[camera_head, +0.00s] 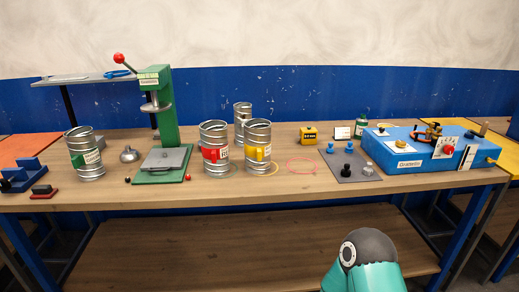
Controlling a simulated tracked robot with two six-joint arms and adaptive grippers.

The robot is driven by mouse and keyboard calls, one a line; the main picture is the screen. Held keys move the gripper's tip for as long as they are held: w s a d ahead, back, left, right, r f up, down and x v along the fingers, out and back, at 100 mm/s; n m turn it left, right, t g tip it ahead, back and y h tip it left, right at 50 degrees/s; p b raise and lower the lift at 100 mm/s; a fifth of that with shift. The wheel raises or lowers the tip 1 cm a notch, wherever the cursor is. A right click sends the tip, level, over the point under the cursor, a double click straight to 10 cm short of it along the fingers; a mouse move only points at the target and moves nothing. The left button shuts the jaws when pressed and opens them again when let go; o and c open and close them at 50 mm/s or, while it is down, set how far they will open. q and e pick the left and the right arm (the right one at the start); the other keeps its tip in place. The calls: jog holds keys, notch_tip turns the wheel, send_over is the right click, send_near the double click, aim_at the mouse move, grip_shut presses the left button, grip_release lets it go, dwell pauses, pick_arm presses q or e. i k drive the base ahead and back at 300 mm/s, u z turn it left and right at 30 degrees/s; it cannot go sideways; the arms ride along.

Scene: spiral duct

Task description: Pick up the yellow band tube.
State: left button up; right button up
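The yellow band tube (258,135) is a ribbed silver metal cylinder with a yellow label. It stands upright on the wooden workbench (230,192), right of the middle of the green press. A red band tube (213,134) stands close on its left. Another silver tube (242,110) stands behind it, partly hidden, with its band not visible. A green band tube (83,145) stands at the far left of the bench. Neither of my grippers is in view; only a teal and dark grey part of my arm shows at the bottom, right of centre.
A yellow block (308,134), a dark mat (350,166) with knobs and a blue box (415,150) with controls are to the right. A red ring (301,158) lies flat on the bench.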

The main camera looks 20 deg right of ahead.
aim_at(257, 131)
jog(key=i, duration=0.9)
jog(key=u, duration=0.2)
jog(key=k, duration=0.95)
jog(key=z, duration=0.2)
jog(key=i, duration=0.9)
jog(key=u, duration=0.05)
